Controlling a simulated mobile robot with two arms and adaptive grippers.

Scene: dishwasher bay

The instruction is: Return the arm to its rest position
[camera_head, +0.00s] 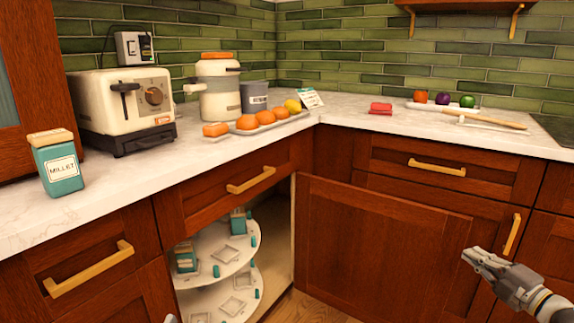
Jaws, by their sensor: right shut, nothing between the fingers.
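My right gripper (472,256) is at the lower right, in front of the corner cabinet's open door (375,235). It is shut and empty, pointing up and to the left, apart from the counter. A small grey tip at the bottom edge looks like part of my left gripper (171,319); the rest is out of the picture.
The open corner cabinet shows white round shelves (222,250) with small teal containers. The marble counter (350,140) carries a millet tin (57,165), a toaster (122,105), a tray with oranges (262,125) and a board (470,113). Gold handles (512,234) stick out.

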